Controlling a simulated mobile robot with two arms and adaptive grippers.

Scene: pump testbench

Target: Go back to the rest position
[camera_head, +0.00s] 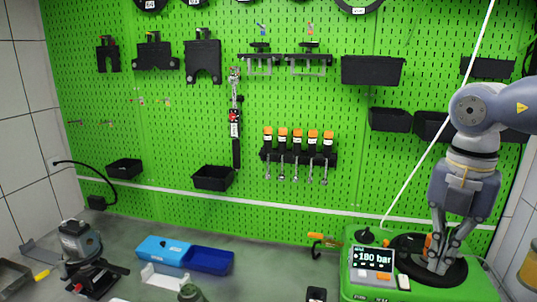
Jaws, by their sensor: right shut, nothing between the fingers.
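My right arm comes in from the right edge, with its gripper (438,268) pointing down over the green pump testbench (425,291). The fingers are shut and empty. The fingertips are at the round black plate (458,276) on top of the bench; I cannot tell whether they touch it. A small orange part shows just behind the fingers, partly hidden by them. The bench's display (372,258) reads 190 or 180 bar. My left gripper is not in view.
A green pegboard wall (200,130) with tools and black bins stands behind. A blue case (210,261), a grey device (80,240) and an orange-handled tool (325,238) lie on the grey worktop. A white line (440,120) runs up from the bench, left of my arm.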

